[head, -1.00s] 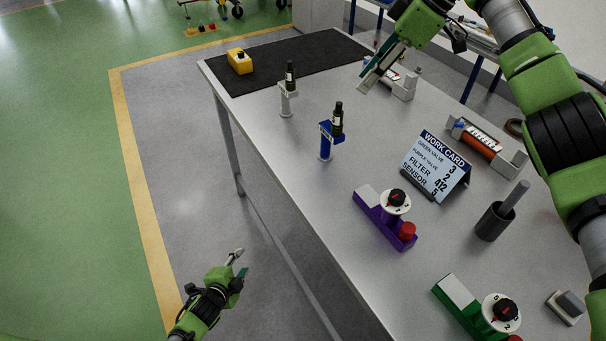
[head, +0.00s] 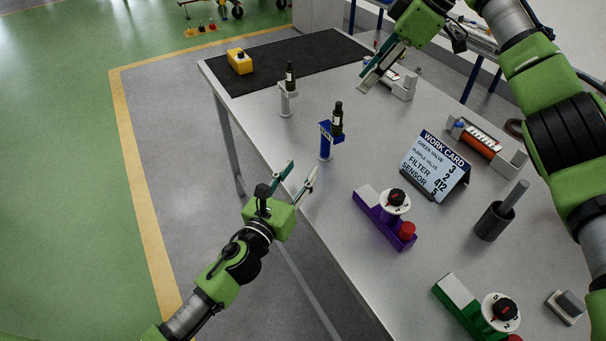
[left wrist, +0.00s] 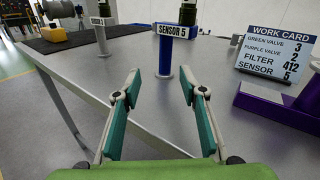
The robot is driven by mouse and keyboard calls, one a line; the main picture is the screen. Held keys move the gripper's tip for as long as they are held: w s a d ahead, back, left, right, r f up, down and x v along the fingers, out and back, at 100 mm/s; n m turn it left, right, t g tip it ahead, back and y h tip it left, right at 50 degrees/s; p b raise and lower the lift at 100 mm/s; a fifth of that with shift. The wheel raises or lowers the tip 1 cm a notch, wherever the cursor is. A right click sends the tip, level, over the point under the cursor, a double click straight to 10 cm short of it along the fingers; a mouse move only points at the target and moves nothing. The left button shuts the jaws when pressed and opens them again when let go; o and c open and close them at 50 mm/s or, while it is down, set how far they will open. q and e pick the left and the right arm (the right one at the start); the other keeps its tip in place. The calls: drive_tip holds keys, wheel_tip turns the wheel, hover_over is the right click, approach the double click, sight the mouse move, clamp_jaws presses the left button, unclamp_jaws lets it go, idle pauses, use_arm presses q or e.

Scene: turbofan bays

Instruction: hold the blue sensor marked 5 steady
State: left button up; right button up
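The blue sensor stand (head: 326,146) stands upright on the table with a dark sensor body (head: 338,118) on top. In the left wrist view its label (left wrist: 173,31) reads SENSOR 5, and its blue post (left wrist: 166,57) is ahead of my fingers. My left gripper (head: 300,176) is open and empty at the table's near edge, apart from the blue stand. In the left wrist view its two fingers (left wrist: 167,95) are spread. My right gripper (head: 381,66) is over the table's far part; I cannot tell whether its fingers are apart.
A grey sensor stand (head: 286,104) is behind the blue one. A work card (head: 433,168), a purple valve (head: 376,212) and a green valve (head: 457,299) are to the right. A yellow box (head: 240,62) sits on the black mat (head: 300,62). Table around the blue post looks clear.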

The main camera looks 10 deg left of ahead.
sight(324, 143)
use_arm(q)
drive_tip(key=shift+s+d+r+m, duration=0.1)
drive_tip(key=shift+s+d+m, duration=0.05)
drive_tip(key=shift+d+m, duration=0.45)
drive_tip(key=shift+w+d, duration=0.1)
drive_tip(key=shift+w, duration=0.25)
drive_tip(key=x, duration=1.2)
drive_tip(key=shift+w+d, duration=0.15)
drive_tip(key=shift+w, duration=0.2)
